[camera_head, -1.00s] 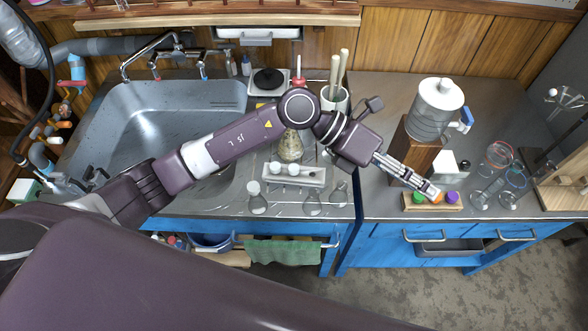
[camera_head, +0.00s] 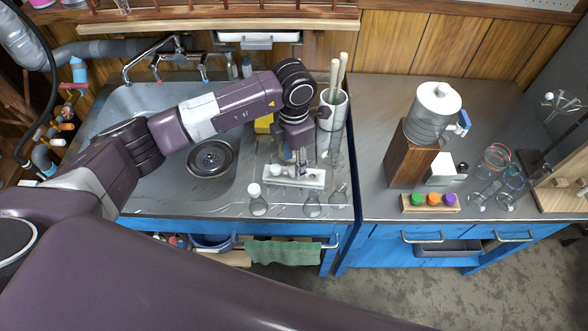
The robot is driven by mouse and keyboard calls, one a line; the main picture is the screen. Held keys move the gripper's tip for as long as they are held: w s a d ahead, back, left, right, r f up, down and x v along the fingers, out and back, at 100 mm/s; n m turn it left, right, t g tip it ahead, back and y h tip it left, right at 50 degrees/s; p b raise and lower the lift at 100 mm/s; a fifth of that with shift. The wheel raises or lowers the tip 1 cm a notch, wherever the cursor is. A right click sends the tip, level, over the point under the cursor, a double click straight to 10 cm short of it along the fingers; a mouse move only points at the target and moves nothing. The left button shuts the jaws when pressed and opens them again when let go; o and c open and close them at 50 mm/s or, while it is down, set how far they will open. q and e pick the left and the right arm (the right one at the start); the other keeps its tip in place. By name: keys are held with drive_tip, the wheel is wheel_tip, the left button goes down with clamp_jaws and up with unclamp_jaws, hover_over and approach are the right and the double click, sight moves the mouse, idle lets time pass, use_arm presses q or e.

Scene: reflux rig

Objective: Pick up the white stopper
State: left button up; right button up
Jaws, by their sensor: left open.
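A white rack (camera_head: 313,184) lies on the counter to the right of the sink. One white stopper (camera_head: 275,170) shows at its left end. My left gripper (camera_head: 299,168) is open and points down over the middle of the rack, just right of that stopper. It hides part of the rack, and I cannot tell whether its fingers surround or touch another stopper. A small flask (camera_head: 258,207) with a white top stands in front of the rack's left end. My right gripper is not in view.
Small glass flasks (camera_head: 312,208) stand close in front of the rack. A white container (camera_head: 341,106) with pestles stands behind. The right counter holds a wooden block (camera_head: 410,165) and a holder with green, orange and purple stoppers (camera_head: 431,208). Counter around (camera_head: 385,95) is clear.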

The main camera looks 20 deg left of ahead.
use_arm(q)
drive_tip(key=shift+f, duration=1.35)
drive_tip(key=c, duration=0.9)
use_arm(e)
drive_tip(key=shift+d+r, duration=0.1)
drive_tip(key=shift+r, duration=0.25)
use_arm(q)
drive_tip(key=shift+r, duration=0.15)
